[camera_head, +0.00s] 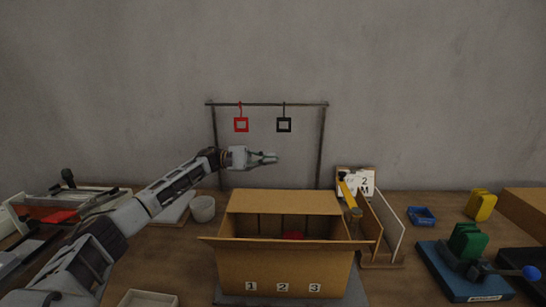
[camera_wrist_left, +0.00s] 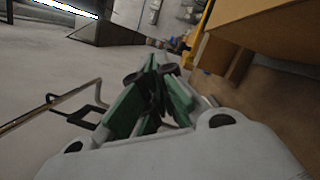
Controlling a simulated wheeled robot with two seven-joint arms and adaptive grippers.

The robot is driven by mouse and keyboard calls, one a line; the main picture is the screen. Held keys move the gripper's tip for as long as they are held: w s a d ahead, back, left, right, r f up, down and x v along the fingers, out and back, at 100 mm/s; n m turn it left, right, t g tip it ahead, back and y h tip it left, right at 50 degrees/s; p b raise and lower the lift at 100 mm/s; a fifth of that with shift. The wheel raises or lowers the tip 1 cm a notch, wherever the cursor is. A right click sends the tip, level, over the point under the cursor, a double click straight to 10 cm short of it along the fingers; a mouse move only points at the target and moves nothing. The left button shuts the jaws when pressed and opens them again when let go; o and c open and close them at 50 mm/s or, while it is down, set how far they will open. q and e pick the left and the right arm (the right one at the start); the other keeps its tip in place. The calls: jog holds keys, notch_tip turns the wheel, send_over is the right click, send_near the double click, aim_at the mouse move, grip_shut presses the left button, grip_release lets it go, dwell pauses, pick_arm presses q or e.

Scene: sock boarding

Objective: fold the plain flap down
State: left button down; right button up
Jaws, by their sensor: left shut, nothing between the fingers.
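An open cardboard box (camera_head: 250,275) stands in the middle of the table, with the numbers 1, 2 and 3 on its front wall. A plain flap (camera_head: 285,201) rises along its back edge. Another flap (camera_head: 285,245) lies along the front rim. Inside, dividers and something red (camera_head: 293,236) show. My left gripper (camera_head: 276,158) is shut and empty, held above and behind the back flap and apart from it. In the left wrist view its green-padded fingers (camera_wrist_left: 155,100) are together, with cardboard (camera_wrist_left: 265,20) at the upper right. My right gripper is not in view.
A rack (camera_head: 265,104) with a red and a black square hanger stands behind the box. A wooden holder (camera_head: 380,225) with a yellow tool (camera_head: 347,190) stands close on the right, and a blue-based device (camera_head: 460,275) lies further right.

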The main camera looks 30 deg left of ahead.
pick_arm(q)
jog(key=shift+w+a+f, duration=0.2)
jog(key=shift+w+f, duration=0.15)
jog(key=shift+w, duration=0.1)
jog(key=shift+w+a+f, duration=0.2)
jog(key=shift+w+f, duration=0.15)
jog(key=shift+w, duration=0.1)
dwell(0.4)
